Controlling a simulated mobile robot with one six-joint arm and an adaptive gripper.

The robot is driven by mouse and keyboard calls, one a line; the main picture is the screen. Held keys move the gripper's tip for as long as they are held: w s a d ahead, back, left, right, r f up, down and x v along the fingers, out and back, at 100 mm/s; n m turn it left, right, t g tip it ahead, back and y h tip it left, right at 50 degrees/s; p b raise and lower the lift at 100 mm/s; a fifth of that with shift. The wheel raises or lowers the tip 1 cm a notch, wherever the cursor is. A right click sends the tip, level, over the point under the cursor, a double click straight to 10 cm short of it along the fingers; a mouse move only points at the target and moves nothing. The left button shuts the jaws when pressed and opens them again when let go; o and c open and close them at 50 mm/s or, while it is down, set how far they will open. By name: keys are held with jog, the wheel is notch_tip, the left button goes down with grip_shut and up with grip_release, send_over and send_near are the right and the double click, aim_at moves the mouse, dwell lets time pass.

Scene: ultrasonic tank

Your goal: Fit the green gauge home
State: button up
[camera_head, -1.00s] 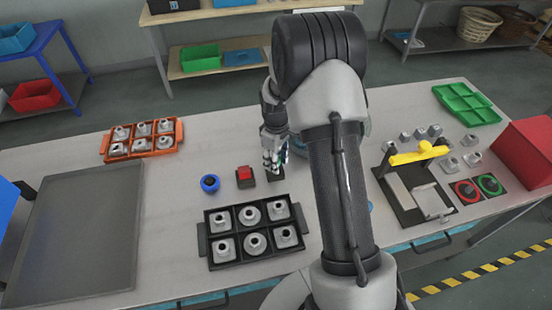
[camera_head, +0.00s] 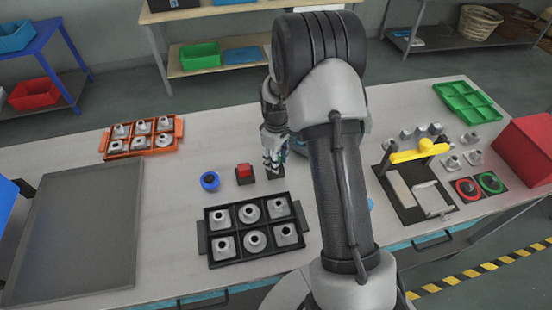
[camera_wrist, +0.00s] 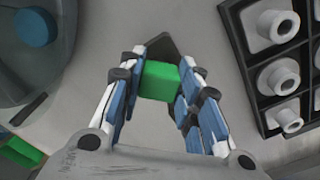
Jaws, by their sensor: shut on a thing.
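The green gauge (camera_wrist: 158,80) is a green block between the two fingers of my gripper (camera_wrist: 157,84) in the wrist view. The fingers touch it on both sides, so my gripper is shut on it. A dark base (camera_wrist: 181,50) shows just beyond the block; I cannot tell whether the block is seated in it. In the head view my gripper (camera_head: 271,165) points down at a small dark base (camera_head: 275,174) on the table, and my arm hides part of the area. The green block is not clearly visible there.
A black tray of metal fittings (camera_head: 235,243) lies in front of my gripper. A yellow-handled fixture (camera_head: 418,154) stands right of my arm. An orange tray (camera_head: 179,137) lies far left.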

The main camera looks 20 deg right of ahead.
jog(key=shift+f+b, duration=0.5)
jog(key=shift+f, duration=0.25)
dwell(2.9)
jog(key=o, duration=1.2)
jog(key=shift+c, duration=0.2)
jog(key=shift+r, duration=0.1)
notch_tip(320, 180, up, 12)
